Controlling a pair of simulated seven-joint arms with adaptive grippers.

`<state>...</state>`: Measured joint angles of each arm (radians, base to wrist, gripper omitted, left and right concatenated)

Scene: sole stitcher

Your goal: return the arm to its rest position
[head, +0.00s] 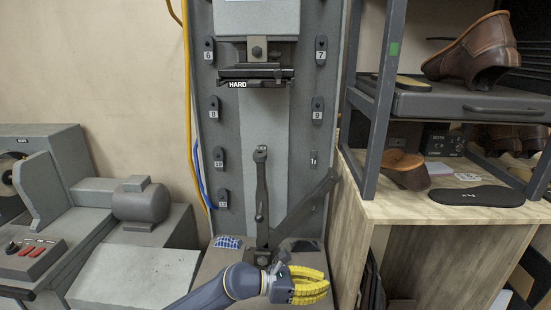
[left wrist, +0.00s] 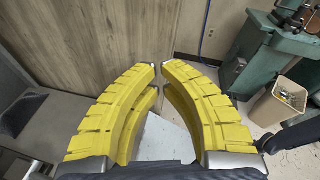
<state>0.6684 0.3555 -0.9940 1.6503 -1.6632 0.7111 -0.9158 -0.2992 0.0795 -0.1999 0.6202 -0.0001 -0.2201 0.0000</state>
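My left gripper (head: 326,284) has yellow ribbed fingers and shows at the bottom middle of the head view, in front of the grey stitching machine (head: 262,135). In the left wrist view the fingers of my left gripper (left wrist: 159,68) curve inward. Their tips come close together with a narrow gap between them, and nothing is held between them. My left arm (head: 220,287) comes in from the lower left. My right gripper is not in view.
A wooden bench (head: 400,208) with a metal rack stands at the right, holding a brown shoe (head: 474,50) and a black sole (head: 477,196). Another grey machine (head: 140,203) stands at the left.

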